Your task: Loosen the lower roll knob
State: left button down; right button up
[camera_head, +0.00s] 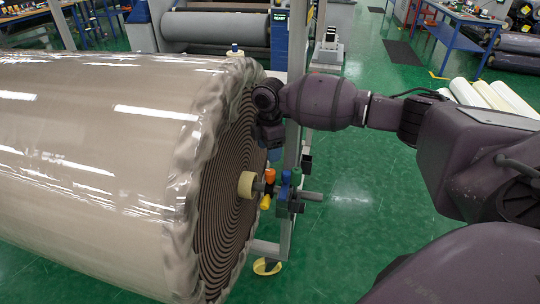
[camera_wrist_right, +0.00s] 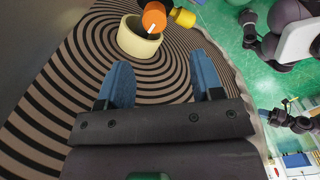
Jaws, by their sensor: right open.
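A large wrapped roll (camera_head: 90,130) fills the left of the head view, its spiral end facing right. A cream core (camera_head: 245,184) sticks out of its centre. Beside the core are an orange knob (camera_head: 270,175) and a yellow-orange piece (camera_head: 265,202) below it. In the right wrist view the orange knob (camera_wrist_right: 154,17) lies in front of the cream core (camera_wrist_right: 138,38), with a yellow knob (camera_wrist_right: 183,17) beside it. My right gripper (camera_wrist_right: 164,80) is open and empty, its blue fingers apart over the spiral face, short of the knobs.
A grey frame post (camera_head: 292,150) and a blue clamp (camera_head: 286,190) stand close to the roll's end, near my right arm. Green floor (camera_head: 350,200) is open to the right. White rolls (camera_head: 490,95) lie farther back, near a blue table (camera_head: 455,35).

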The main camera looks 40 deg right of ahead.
jog(key=s+a+f+m+y, duration=0.2)
jog(key=s+a+f, duration=1.3)
jog(key=s, duration=0.2)
jog(key=s+a+m+t, duration=0.2)
jog(key=s+m, duration=0.3)
jog(key=s, duration=0.3)
jog(key=s+d+f+m+t+h, duration=0.2)
jog(key=s+d+f+m+t, duration=0.1)
jog(key=s+d+m+t, duration=0.35)
jog(key=w+a+n+g+y+b, duration=0.2)
jog(key=w+a+n+g, duration=0.3)
jog(key=w+a+g, duration=0.15)
notch_tip(320, 180, up, 19)
jog(key=n+g+h, duration=0.2)
jog(key=n, duration=0.1)
send_over(270, 171)
jog(key=shift+m, duration=0.25)
notch_tip(270, 171, down, 10)
jog(key=shift+w+r+b, duration=0.1)
jog(key=shift+b, duration=0.7)
pick_arm(q)
jog(key=shift+w+d+f, duration=0.15)
jog(key=shift+f, duration=0.45)
jog(key=shift+w+d+f, duration=0.1)
jog(key=shift+w+f, duration=0.05)
jog(key=shift+f, duration=0.45)
pick_arm(e)
jog(key=shift+f, duration=0.6)
